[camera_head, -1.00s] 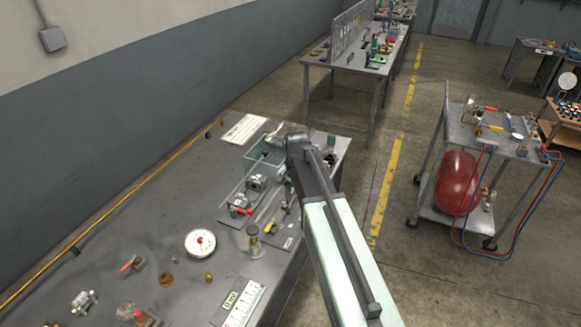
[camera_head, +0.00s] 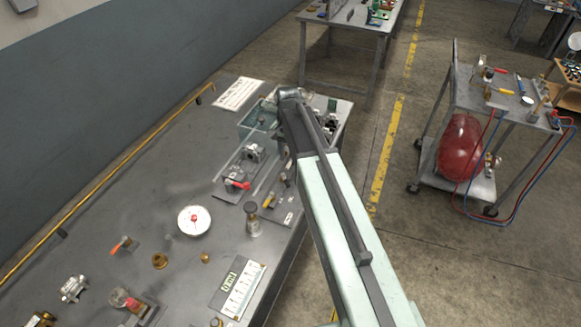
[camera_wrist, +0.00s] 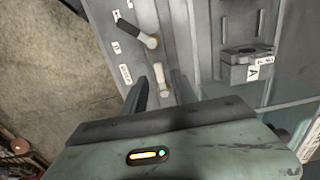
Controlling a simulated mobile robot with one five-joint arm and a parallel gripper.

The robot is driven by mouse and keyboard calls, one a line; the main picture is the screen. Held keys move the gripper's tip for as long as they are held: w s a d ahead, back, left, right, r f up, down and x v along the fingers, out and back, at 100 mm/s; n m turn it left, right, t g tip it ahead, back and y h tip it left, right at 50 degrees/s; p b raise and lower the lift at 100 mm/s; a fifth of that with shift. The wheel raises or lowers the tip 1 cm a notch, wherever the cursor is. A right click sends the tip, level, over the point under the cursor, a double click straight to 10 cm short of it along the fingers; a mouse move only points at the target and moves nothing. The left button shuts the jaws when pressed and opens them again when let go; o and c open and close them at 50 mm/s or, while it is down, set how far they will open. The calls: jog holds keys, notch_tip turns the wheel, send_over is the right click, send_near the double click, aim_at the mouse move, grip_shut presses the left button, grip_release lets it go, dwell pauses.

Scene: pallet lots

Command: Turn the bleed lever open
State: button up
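In the wrist view, two small levers stand on a grey labelled plate (camera_wrist: 178,40). One lever with a dark and pale handle (camera_wrist: 138,34) is at the upper left; a pale-tipped lever (camera_wrist: 162,78) lies in front of my gripper (camera_wrist: 160,88). My gripper is open, its two dark fingers apart on either side of the pale tip; I cannot tell whether they touch it. No readable label shows which is the bleed lever. In the head view, my arm hides the gripper at the bench's far right. A yellow-handled lever (camera_head: 268,200) and a red-handled valve (camera_head: 237,184) are left of the arm.
A block marked A (camera_wrist: 248,68) stands right of the levers. A cart with a red tank (camera_head: 460,147) is at the right.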

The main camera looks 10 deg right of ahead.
aim_at(290, 163)
notch_tip(290, 163, down, 3)
jog(key=shift+r+b, duration=0.2)
jog(key=shift+b, duration=0.4)
jog(key=shift+r, duration=0.15)
jog(key=shift+c, duration=0.3)
